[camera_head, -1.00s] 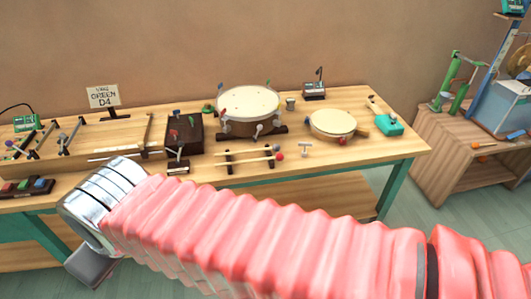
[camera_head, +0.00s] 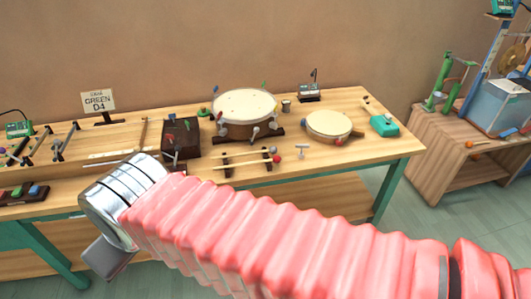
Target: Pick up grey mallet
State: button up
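No mallet stands out clearly as the grey one at this size. A low dark rack (camera_head: 228,169) in front of the big drum holds light sticks, with a red ball head (camera_head: 276,158) at the right end. A small pale grey T-shaped piece (camera_head: 301,151) lies on the table just right of that rack. My arm reaches across the front in a pink sleeve to a silver wrist. The grey end of my gripper (camera_head: 105,258) hangs at lower left, in front of the table edge and apart from the instruments. Its fingers are not clearly visible.
A lower wooden bench (camera_head: 440,165) stands at right. Floor is free between them.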

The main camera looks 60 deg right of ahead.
aim_at(273, 149)
jog(key=z, duration=1.15)
jog(key=i, duration=1)
